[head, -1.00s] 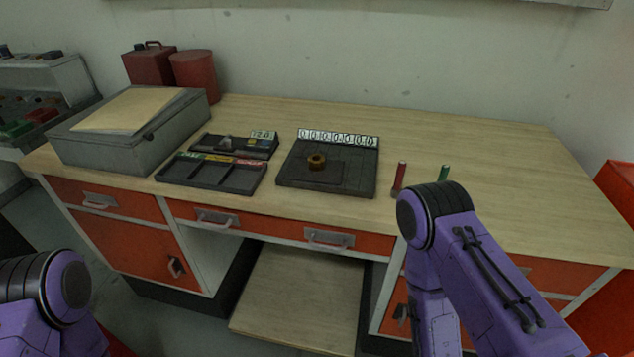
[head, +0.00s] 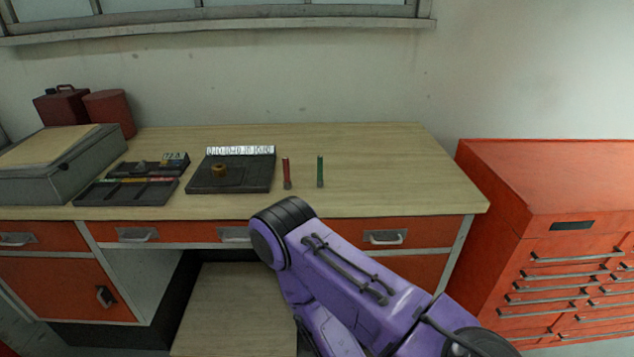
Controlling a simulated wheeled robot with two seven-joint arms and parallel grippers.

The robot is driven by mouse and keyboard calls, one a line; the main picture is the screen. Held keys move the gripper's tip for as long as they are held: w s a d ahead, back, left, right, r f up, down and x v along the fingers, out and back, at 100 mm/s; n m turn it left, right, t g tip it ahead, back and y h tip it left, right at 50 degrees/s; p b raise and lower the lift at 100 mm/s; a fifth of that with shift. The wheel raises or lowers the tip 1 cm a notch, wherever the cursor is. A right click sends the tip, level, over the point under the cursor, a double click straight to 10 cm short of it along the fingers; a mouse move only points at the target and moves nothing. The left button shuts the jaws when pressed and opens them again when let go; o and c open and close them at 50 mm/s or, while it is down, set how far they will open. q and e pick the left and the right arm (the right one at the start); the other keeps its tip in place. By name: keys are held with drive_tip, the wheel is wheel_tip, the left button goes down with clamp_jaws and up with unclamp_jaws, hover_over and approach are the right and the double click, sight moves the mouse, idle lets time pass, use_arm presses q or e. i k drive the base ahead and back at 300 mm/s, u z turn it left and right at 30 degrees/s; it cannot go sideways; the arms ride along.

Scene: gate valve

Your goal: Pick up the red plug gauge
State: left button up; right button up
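The red plug gauge (head: 287,173) stands upright on the wooden workbench, just right of the black plate with the number strip. A similar green gauge (head: 320,171) stands upright to its right, a short gap away. My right arm, purple with a black joint, reaches in from the lower right, and its elbow is in front of the bench's front edge, below the red gauge in the picture. Its gripper is out of view. My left arm and gripper are not in view.
The black plate (head: 258,183) carries a brass nut (head: 218,170). A dark sorting tray (head: 123,194) and a grey box (head: 62,176) lie further left. A red drawer cabinet (head: 560,180) stands right of the bench. The bench top (head: 400,170) right of the green gauge is clear.

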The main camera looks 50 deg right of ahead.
sight(287, 182)
drive_tip(key=u, duration=0.4)
drive_tip(key=k, duration=0.05)
drive_tip(key=z, duration=1.4)
